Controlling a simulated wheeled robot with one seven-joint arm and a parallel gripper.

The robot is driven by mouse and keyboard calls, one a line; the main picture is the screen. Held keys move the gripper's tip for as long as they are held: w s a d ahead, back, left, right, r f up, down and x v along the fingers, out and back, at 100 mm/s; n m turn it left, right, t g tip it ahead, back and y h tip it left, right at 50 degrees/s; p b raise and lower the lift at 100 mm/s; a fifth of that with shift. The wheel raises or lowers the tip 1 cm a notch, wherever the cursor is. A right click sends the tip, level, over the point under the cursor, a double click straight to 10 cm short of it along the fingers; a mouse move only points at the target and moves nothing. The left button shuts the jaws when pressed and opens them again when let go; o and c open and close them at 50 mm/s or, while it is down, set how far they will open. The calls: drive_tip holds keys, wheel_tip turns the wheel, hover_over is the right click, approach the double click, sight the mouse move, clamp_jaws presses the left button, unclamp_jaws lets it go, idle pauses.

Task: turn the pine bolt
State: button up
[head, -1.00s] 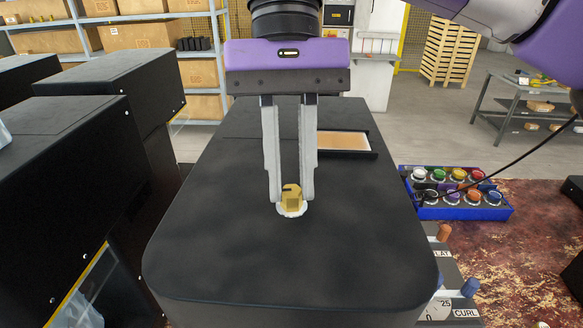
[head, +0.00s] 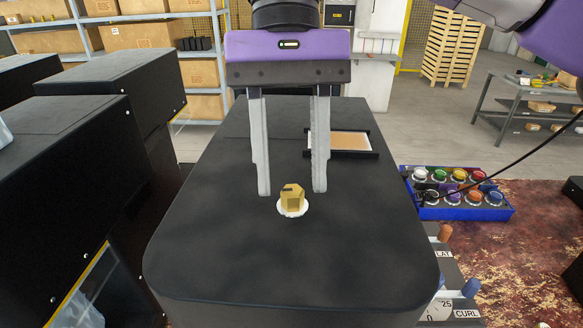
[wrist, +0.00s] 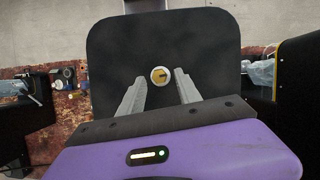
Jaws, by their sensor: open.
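The pine bolt (head: 292,198) is a small yellow-tan knob with a dark notch. It stands on a white round base in the black machine top, and it also shows in the wrist view (wrist: 160,75). My gripper (head: 292,192) is open, its two grey fingers spread wide. The fingertips end just above and behind the bolt in the head view, one to each side, and do not touch it. In the wrist view the fingers (wrist: 160,85) point toward the bolt, which lies between and just beyond their tips.
The black machine top (head: 240,250) is mostly clear. A framed tan panel (head: 340,141) lies behind right. A blue box of coloured knobs (head: 460,207) sits at right. Labelled dials (head: 447,290) are at front right. Black cabinets (head: 80,150) stand close on the left.

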drive_tip(key=v, duration=0.7)
idle(0.4)
